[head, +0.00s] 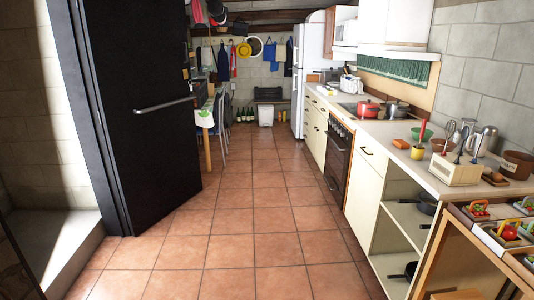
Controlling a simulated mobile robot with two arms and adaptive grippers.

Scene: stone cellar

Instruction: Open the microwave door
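A white box-shaped appliance (346,32) sits high on the right side, between the fridge and the range hood. It may be the microwave, but it is small and I cannot make out a door or handle for certain. Neither of my grippers is in the head view.
A large black door (140,110) with a bar handle stands at left. A counter (400,133) with an oven (337,155), a red pot (368,109) and utensils runs along the right. A white fridge (309,65) stands at the back. The tiled floor (250,215) between is clear.

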